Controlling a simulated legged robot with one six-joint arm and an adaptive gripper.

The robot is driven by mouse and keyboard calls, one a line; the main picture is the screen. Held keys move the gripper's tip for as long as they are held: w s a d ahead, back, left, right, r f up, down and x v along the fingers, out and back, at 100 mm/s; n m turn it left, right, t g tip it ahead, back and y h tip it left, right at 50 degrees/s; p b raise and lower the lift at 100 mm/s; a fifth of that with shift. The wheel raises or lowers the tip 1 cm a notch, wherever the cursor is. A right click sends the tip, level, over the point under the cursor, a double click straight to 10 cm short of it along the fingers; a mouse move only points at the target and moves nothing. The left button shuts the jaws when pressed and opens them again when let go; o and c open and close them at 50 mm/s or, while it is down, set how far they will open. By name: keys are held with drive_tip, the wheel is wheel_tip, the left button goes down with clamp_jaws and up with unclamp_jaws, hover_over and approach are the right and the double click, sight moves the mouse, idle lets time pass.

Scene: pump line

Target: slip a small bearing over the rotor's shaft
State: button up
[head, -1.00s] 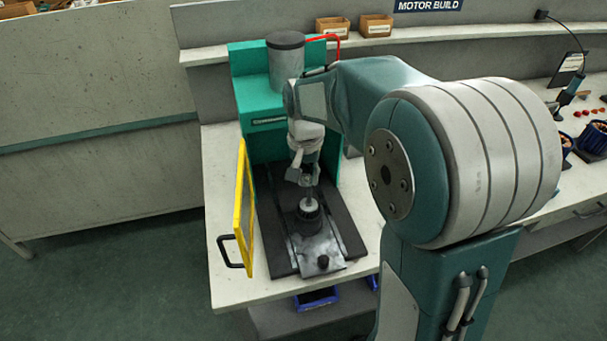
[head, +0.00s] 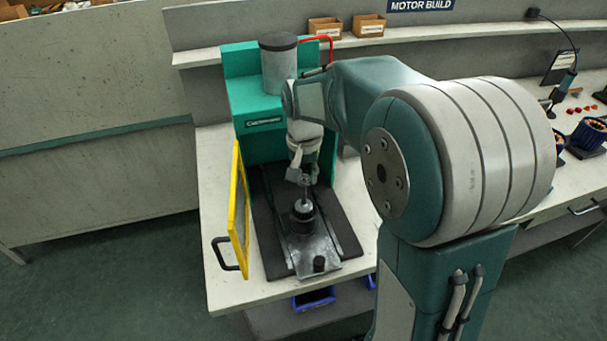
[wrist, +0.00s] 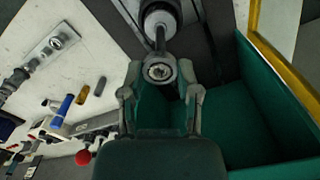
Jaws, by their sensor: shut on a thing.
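The bearing (wrist: 158,72), a small metal ring, is between the fingertips of my gripper (wrist: 159,78) in the wrist view. My gripper is shut on it. The rotor (wrist: 160,18) stands behind it, dark with a pale top, and its thin shaft (wrist: 160,42) runs toward the bearing. The bearing lines up with the shaft's end; I cannot tell whether it is around the shaft or just above it. In the head view my gripper (head: 305,180) points down over the upright rotor (head: 303,209), and the bearing is too small to make out.
The rotor stands on a metal plate (head: 316,254) in a green press (head: 243,95). A yellow-framed guard (head: 239,215) stands open at the left. Small boxes (head: 325,28) sit on the back shelf. Blue-rimmed parts (head: 589,134) and loose pieces lie on the right bench.

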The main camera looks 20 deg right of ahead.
sight(304, 203)
drive_tip(key=shift+f, duration=2.7)
idle(0.8)
drive_tip(key=o, duration=0.9)
drive_tip(key=shift+o, duration=0.2)
drive_tip(key=shift+o, duration=1.2)
drive_tip(key=shift+r, duration=0.15)
drive_tip(key=shift+r, duration=2.4)
